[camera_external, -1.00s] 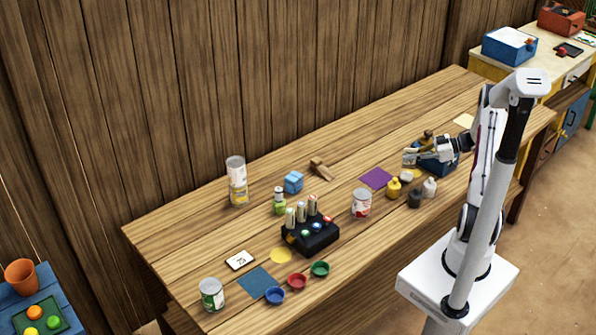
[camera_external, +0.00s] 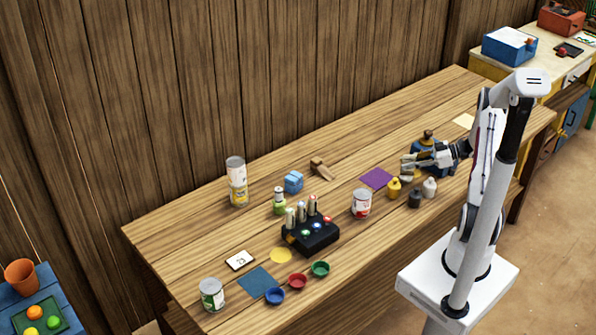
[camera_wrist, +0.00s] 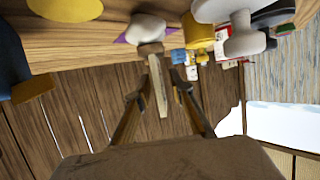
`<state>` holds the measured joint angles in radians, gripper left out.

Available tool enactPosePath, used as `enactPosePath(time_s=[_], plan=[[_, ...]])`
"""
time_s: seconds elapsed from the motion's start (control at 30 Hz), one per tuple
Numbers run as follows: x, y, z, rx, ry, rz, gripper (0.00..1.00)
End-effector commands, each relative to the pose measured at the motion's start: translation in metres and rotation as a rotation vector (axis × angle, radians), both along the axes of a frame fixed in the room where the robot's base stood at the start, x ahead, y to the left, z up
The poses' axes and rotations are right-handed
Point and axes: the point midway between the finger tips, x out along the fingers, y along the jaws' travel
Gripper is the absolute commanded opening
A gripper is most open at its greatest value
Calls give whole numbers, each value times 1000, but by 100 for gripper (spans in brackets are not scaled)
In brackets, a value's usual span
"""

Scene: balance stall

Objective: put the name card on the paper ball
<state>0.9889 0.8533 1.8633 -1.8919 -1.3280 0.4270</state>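My gripper (camera_external: 411,162) is over the right part of the wooden table, low beside the blue box. The whitish paper ball (camera_wrist: 146,28) lies just past the card's far end in the wrist view. Whether they touch I cannot tell. In the outside view the ball is mostly hidden around the gripper's tip.
A white printed card (camera_external: 239,260) lies far left.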

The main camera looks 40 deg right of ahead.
Motion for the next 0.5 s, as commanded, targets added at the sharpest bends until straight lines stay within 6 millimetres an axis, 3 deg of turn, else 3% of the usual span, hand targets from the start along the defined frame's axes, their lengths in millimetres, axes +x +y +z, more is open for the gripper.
enactPosePath(time_s=[0.5], plan=[[-5,-6,6,0,0,-2,22]])
